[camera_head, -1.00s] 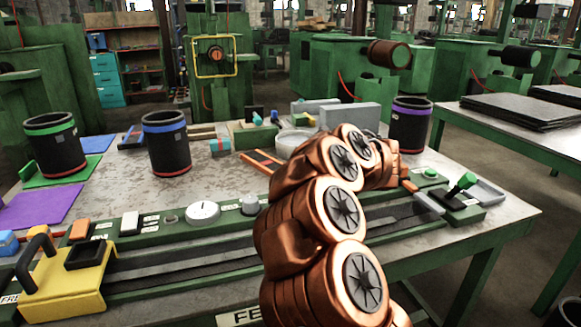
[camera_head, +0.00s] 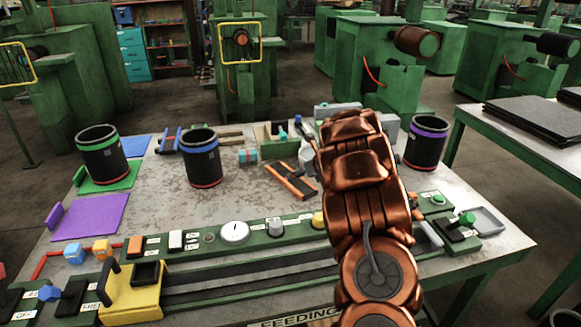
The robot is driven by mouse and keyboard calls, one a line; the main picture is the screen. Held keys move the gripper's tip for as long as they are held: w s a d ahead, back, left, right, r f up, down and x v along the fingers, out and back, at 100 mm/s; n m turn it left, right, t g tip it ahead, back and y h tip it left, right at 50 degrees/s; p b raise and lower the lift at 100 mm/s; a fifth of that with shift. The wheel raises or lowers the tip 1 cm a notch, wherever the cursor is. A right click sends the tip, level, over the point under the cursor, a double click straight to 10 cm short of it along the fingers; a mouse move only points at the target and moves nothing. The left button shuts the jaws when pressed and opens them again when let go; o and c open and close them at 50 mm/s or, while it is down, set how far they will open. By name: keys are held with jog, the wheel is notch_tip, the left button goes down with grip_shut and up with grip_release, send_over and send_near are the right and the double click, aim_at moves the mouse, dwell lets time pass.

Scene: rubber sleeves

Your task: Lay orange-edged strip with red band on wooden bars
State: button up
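A dark flat piece with two orange long edges (camera_head: 292,182) lies slantwise on the grey table in the head view, left of my arm. It may be the orange-edged strip; I cannot make out a red band on it. Two pale brown bars (camera_head: 220,134) lie farther back, behind the blue-rimmed black sleeve (camera_head: 201,160); they look like the wooden bars, partly hidden by that sleeve. My copper arm rises from the bottom edge and covers the right middle of the table. My gripper is hidden behind it, so its fingers and anything held do not show.
A green-rimmed sleeve (camera_head: 104,160) stands at left and a purple-rimmed sleeve (camera_head: 427,145) at right. A teal block with a red band (camera_head: 247,156) lies near the bars. A control rail with a white dial (camera_head: 234,232) and yellow slide (camera_head: 132,300) runs along the front.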

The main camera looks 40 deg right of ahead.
jog(key=shift+w+d+p, duration=0.1)
jog(key=shift+w+p, duration=0.35)
jog(key=shift+s+f+p+x, duration=0.15)
jog(key=shift+p+x, duration=0.55)
jog(key=shift+x, duration=1.25)
jog(key=shift+s+f+p+x, duration=0.1)
jog(key=shift+p+x, duration=0.55)
jog(key=shift+x, duration=1.3)
jog(key=c, duration=1.3)
jog(key=shift+r, duration=0.1)
